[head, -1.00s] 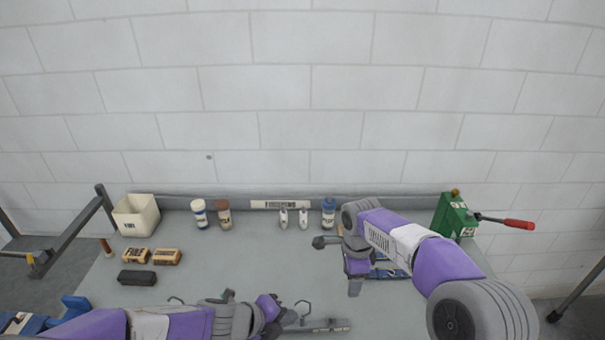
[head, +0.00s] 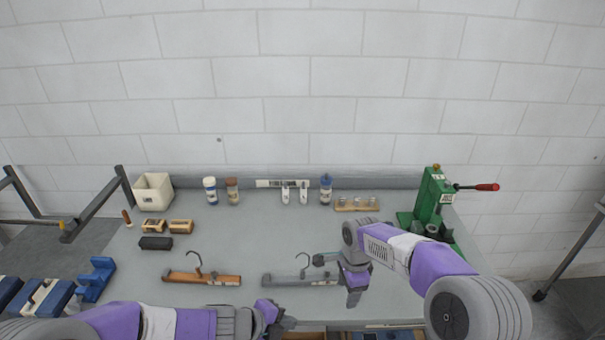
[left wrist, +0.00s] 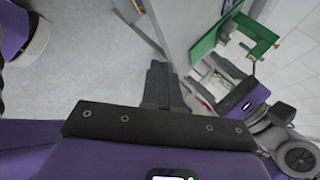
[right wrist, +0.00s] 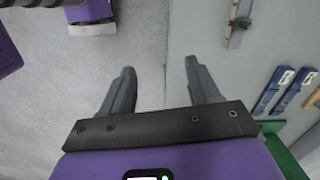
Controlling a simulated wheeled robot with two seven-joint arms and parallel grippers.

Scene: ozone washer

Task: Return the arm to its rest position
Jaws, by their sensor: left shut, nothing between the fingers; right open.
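My left arm lies along the bottom of the head view, with its purple and grey gripper (head: 278,318) at the near edge of the table. In the left wrist view the left fingers (left wrist: 160,72) are together with nothing between them. My right arm comes in from the lower right of the head view, and its gripper (head: 336,280) is over the right part of the table, beside the grey hanger (head: 290,280). In the right wrist view the right fingers (right wrist: 159,68) are wide apart and empty.
The grey table (head: 240,245) bears a brown hanger (head: 202,278), a white bin (head: 153,192), brushes (head: 168,226), a dark block (head: 156,243), bottles (head: 221,190) and a wooden rack (head: 357,204). A green press (head: 432,205) with a red-tipped lever stands right. The table's middle is clear.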

